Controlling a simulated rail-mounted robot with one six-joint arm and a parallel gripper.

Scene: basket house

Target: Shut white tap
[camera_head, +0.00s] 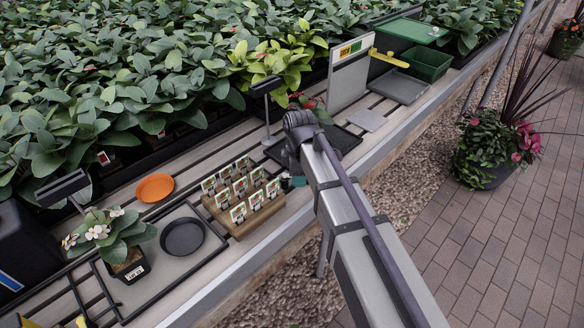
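I cannot make out a white tap in the camera_head view. An upright grey panel (349,77) stands towards the back of the slatted bench, with a yellow and green label (351,49) at its top. A yellow lever-like bar (390,59) sticks out to the right beside the panel. My arm reaches up from the bottom right to a dark joint above the bench. My gripper cannot be seen; the arm hides the area behind it.
Plant markers fill a wooden block (265,212) left of my arm. A dark tray (205,245) holds a round dish (182,236); an orange saucer (155,187) lies behind. A green crate (427,63) stands far back. The paved aisle (480,240) is open at right.

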